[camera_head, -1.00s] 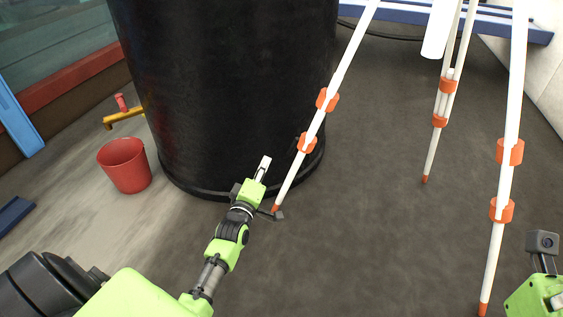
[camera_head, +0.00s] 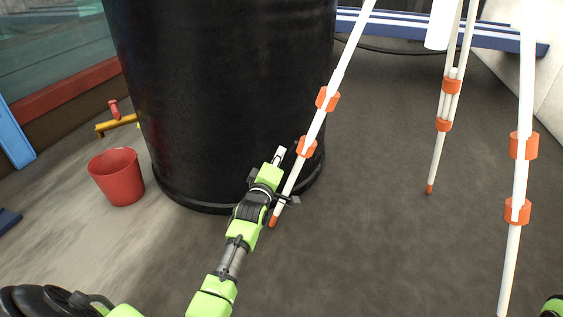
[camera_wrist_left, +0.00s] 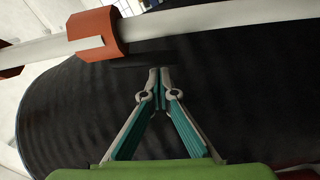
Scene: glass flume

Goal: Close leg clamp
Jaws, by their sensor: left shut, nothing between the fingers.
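A white tripod with orange clamps stands on the floor. Its left leg (camera_head: 331,88) slants down in front of the black drum and carries an upper orange clamp (camera_head: 327,98) and a lower orange clamp (camera_head: 306,147). My left gripper (camera_head: 281,152) is shut and empty, just left of the lower clamp. In the left wrist view its fingertips (camera_wrist_left: 160,72) meet below the white leg, and an orange clamp (camera_wrist_left: 96,34) is up and left of them, apart from them. A dark lever-like bar (camera_wrist_left: 143,67) lies behind the fingertips. My right gripper is out of view.
The large black drum (camera_head: 220,90) stands right behind my left gripper. A red bucket (camera_head: 117,176) and a yellow tap (camera_head: 117,124) are at the left. The tripod's back leg (camera_head: 437,160) and right leg (camera_head: 512,250) stand at the right. The floor between the legs is clear.

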